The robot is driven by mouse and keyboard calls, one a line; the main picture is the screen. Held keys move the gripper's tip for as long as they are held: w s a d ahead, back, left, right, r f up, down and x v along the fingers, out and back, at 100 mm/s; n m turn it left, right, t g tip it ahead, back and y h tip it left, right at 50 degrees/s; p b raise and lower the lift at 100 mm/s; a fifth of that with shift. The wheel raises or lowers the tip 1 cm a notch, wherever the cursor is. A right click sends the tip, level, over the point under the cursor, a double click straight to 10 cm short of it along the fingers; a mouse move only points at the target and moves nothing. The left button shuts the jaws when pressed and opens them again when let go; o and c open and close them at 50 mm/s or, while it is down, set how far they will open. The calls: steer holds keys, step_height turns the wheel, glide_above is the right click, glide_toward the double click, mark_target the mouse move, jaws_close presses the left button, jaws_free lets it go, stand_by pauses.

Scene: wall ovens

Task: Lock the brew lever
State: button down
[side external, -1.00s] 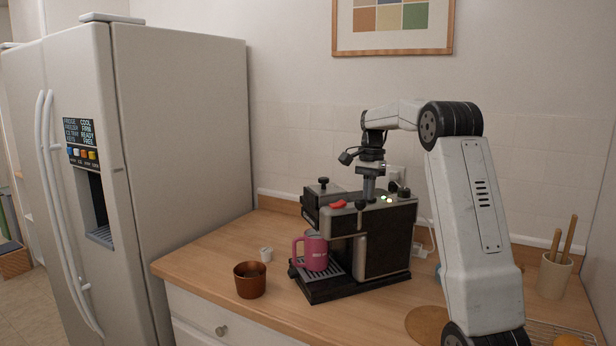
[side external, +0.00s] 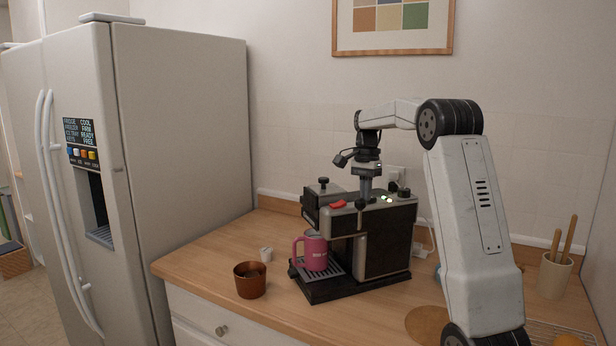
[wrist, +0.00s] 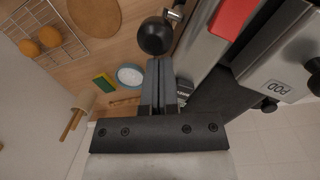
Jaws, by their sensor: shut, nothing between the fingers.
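The black and silver coffee machine (side external: 385,240) stands on the wooden counter. On its top are a red piece (side external: 338,204) and a black ball knob (side external: 360,204). In the wrist view the black ball knob (wrist: 155,36) sits on a short metal stem, beside a silver bar with a red part (wrist: 232,18). I take the knob and stem as the brew lever, but its lock state is not clear. My gripper (side external: 365,196) is shut and empty, pointing down just above the machine top. In the wrist view my fingertips (wrist: 160,62) are close to the knob; contact cannot be told.
A pink mug (side external: 316,252) stands on the drip tray. A brown cup (side external: 250,281) and a small white item (side external: 266,254) are on the counter to the left. A fridge (side external: 185,130) stands at left. A utensil crock (side external: 554,276) is at right.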

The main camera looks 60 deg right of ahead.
steer(key=shift+w+a+r+g+h, duration=0.1)
steer(key=shift+w+a+g+h, duration=0.2)
steer(key=shift+a+h, duration=0.1)
steer(key=w+a+f+g+h, duration=0.4)
steer(key=w+a+g+h, duration=0.2)
steer(key=a+g+h, duration=0.1)
steer(key=shift+a+f+m+g+h, duration=0.15)
steer(key=shift+m+g+h, duration=0.2)
steer(key=shift+h, duration=0.45)
stand_by(0.4)
stand_by(0.6)
